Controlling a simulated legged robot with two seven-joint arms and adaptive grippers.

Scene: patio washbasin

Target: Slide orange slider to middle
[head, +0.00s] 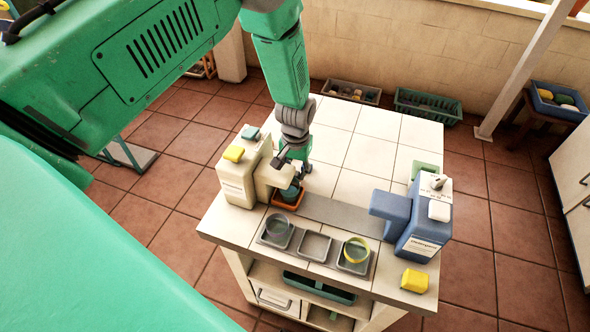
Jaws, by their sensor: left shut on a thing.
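The orange slider (288,201) is a small orange tray at the left end of a grey track (345,214), beneath the spout of the cream dispenser (243,178). A teal cup (290,194) stands in it. My left gripper (297,170) reaches down from behind and appears shut at the cup; the fingertips are partly hidden by the dispenser spout, so the exact grip is unclear. My right gripper is not in view.
The blue dispenser (425,215) stands at the track's right end. A yellow sponge (415,281) lies front right. The track's middle is clear.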

